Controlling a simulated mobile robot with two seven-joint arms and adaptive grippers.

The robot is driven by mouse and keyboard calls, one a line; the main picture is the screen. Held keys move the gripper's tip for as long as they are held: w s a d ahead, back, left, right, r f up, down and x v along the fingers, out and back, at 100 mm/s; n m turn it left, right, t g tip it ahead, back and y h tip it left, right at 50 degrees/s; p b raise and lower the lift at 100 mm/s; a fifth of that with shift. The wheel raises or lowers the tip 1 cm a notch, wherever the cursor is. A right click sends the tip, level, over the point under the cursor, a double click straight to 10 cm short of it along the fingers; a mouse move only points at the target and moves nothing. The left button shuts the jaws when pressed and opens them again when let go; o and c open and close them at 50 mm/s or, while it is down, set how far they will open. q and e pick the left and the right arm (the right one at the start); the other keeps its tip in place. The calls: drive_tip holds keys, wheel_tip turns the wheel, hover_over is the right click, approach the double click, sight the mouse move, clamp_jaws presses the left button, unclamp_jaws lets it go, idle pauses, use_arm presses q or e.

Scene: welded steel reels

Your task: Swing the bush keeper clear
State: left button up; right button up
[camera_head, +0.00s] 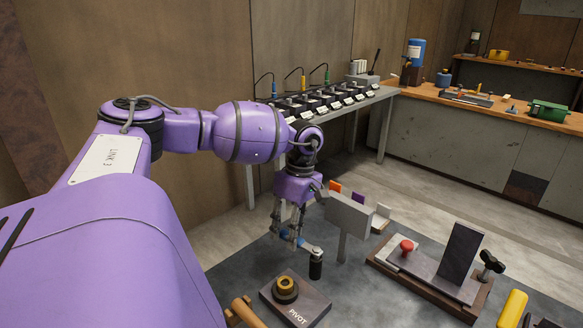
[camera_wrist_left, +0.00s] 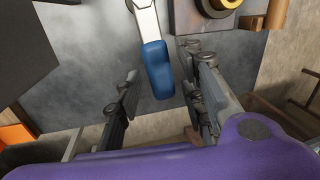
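A silver lever with a blue grip, which I take to be the bush keeper (camera_wrist_left: 157,68), reaches between the fingers of my left gripper (camera_wrist_left: 163,98) in the left wrist view. The fingers are spread with a gap on each side of the grip. In the head view my left gripper (camera_head: 289,232) hangs over the bench, and the blue grip (camera_head: 300,242) shows at its fingers. The lever's silver end sits at the top of a black post (camera_head: 316,266). A brass bush (camera_head: 285,287) stands on the plate marked PIVOT (camera_head: 311,303), also in the left wrist view (camera_wrist_left: 190,20). My right gripper is out of view.
A grey upright plate (camera_head: 347,213) stands close right of the gripper. A wooden-based fixture with a red knob (camera_head: 406,246) and a tall dark plate (camera_head: 460,254) is farther right.

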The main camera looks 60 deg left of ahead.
use_arm(q)
wheel_tip(320, 180, up, 12)
drive_tip(key=w, duration=0.2)
drive_tip(key=shift+a, duration=0.35)
drive_tip(key=shift+w+f, duration=0.1)
